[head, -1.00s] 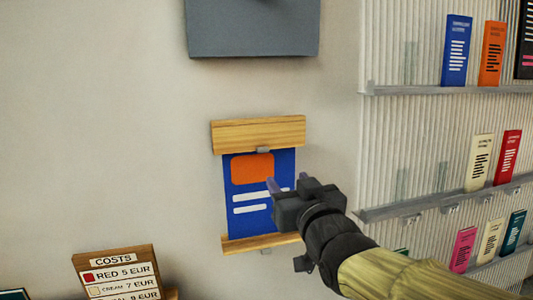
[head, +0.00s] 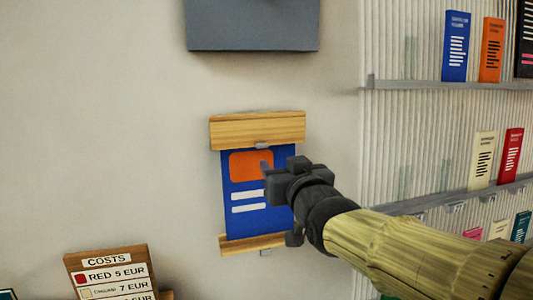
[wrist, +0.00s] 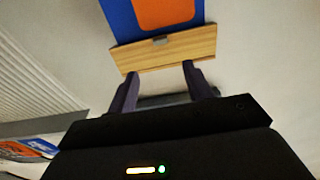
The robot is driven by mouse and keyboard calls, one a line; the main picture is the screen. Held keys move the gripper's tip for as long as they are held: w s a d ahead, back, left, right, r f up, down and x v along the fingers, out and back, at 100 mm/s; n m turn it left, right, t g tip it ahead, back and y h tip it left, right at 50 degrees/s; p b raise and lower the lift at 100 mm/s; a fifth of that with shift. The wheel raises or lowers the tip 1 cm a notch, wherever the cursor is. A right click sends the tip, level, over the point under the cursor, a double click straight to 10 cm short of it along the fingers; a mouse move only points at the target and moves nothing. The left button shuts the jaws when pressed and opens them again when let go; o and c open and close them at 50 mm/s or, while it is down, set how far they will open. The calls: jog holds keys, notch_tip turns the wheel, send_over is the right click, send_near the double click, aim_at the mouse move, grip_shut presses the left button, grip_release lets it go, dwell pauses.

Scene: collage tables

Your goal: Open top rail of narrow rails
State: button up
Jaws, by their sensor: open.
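The wooden top rail (head: 257,130) runs across the top of a blue poster (head: 235,222) on the wall, with a small grey clip (head: 262,145) at its lower edge. The wooden bottom rail (head: 245,243) is partly hidden by my arm. My gripper (head: 265,168) is in front of the poster, a little below the top rail's clip. In the wrist view, which looks upside down, my open gripper (wrist: 159,69) points at a rail (wrist: 165,52) with its clip (wrist: 160,41) by the poster. Nothing is between the fingers, and contact with the rail is not visible.
A grey box (head: 252,25) is on the wall above. A ribbed panel with shelves (head: 450,84) of booklets stands to the right. A wooden COSTS sign (head: 107,262) is at lower left. The wall left of the poster is bare.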

aim_at(263, 145)
jog(key=p+x, duration=0.3)
jog(key=x, duration=0.9)
jog(key=shift+w+a, duration=0.15)
jog(key=shift+w, duration=0.2)
grip_shut()
